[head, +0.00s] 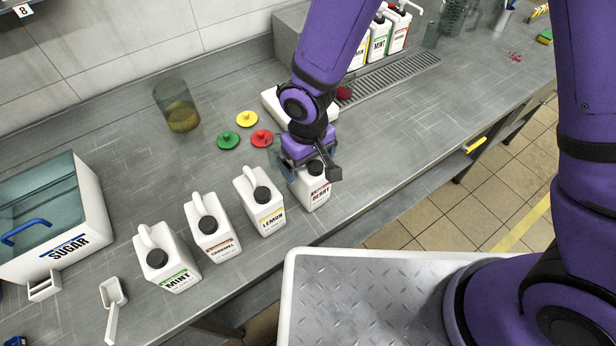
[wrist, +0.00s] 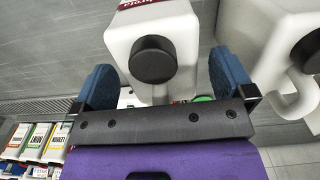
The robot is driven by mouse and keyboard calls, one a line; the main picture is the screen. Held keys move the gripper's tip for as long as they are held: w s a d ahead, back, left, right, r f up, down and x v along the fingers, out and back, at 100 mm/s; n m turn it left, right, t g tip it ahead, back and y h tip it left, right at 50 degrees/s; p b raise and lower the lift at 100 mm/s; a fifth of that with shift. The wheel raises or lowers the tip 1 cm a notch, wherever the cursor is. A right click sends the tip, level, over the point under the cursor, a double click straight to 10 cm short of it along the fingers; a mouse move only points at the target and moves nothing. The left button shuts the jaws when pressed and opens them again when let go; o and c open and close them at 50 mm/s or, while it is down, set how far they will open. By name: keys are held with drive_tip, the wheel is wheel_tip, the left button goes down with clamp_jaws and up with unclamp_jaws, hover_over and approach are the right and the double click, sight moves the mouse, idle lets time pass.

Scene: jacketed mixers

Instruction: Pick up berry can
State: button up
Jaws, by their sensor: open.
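The berry can (head: 313,196) is a white jug with a black cap and a red BERRY label, upright on the grey counter at the right end of a row of jugs. My gripper (head: 308,165) is directly over it and hides part of its top and its handle. In the wrist view the berry can (wrist: 150,28) shows its black cap near the two blue fingers of my open gripper (wrist: 165,82). One finger is on each side of the can, with a visible gap at the right finger. I cannot tell whether the left finger touches it.
The lemon jug (head: 262,203) stands close to the left of the berry can, then the caramel jug (head: 213,231) and mint jug (head: 168,262). Red (head: 262,138), yellow (head: 246,118) and green (head: 228,140) lids lie behind. The counter's front edge is near; counter right of the can is clear.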

drive_tip(key=shift+c, duration=0.5)
clamp_jaws()
